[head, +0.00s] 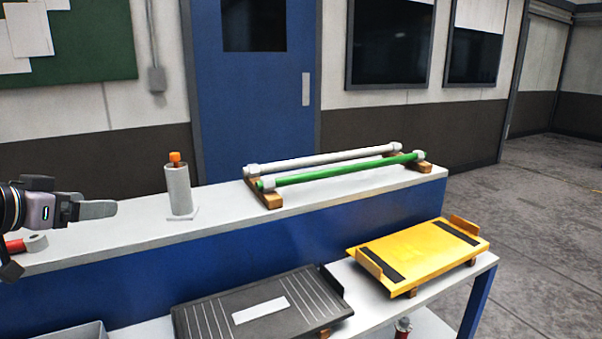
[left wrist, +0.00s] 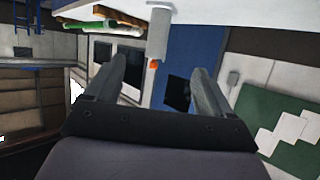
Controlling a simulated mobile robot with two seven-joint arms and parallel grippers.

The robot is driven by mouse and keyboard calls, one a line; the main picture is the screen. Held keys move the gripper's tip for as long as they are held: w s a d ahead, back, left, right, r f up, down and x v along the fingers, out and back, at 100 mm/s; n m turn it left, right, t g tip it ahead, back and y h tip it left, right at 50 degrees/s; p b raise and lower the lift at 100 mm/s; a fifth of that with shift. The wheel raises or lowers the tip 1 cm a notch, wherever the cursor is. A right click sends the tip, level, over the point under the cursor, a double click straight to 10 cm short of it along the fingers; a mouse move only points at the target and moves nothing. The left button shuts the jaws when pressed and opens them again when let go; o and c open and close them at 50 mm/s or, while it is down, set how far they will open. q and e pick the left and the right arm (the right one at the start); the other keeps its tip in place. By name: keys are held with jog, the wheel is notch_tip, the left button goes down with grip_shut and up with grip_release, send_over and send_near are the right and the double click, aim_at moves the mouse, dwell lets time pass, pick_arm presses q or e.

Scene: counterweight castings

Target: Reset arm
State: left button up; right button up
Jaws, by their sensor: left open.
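My left gripper (head: 98,209) comes in at the left edge of the head view, above the left end of the white upper shelf (head: 118,229). Its fingers point right, toward a grey cylinder with an orange top (head: 178,190), and stay apart from it. In the left wrist view the two fingers (left wrist: 164,75) are spread with nothing between them. That view is turned over, and the grey cylinder (left wrist: 159,35) hangs from the top beyond the fingers. My right gripper is not in view.
A white rod (head: 325,157) and a green rod (head: 340,170) lie on wooden rests on the shelf. Below are a black ribbed plate (head: 215,314) and a yellow tray (head: 420,250). A red and grey piece (head: 35,243) lies under my left gripper. A blue door (head: 255,100) stands behind.

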pick_arm(q)
jog(key=s+d+f+p, duration=0.2)
jog(key=d+f, duration=0.1)
jog(key=f, duration=0.5)
jog(key=s+d+f+g+p, duration=0.1)
jog(key=s+d+f, duration=0.15)
jog(key=f, duration=0.45)
jog(key=s+d+f+p, duration=0.15)
jog(key=d+f, duration=0.25)
jog(key=f, duration=0.4)
jog(key=s+d+f+p, duration=0.1)
jog(key=s+d+f, duration=0.2)
jog(key=s, duration=0.3)
jog(key=s+d+f+g+p, duration=0.1)
jog(key=s+d+f, duration=0.3)
jog(key=s, duration=0.2)
jog(key=s+d+f+y+p, duration=0.1)
jog(key=s+d+f, duration=0.2)
jog(key=s, duration=0.3)
jog(key=shift+s+d+f+p, duration=0.3)
jog(key=shift+f+p, duration=0.1)
jog(key=shift+f, duration=0.4)
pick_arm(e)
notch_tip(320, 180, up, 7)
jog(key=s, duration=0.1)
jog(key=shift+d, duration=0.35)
pick_arm(q)
jog(key=shift+c, duration=0.3)
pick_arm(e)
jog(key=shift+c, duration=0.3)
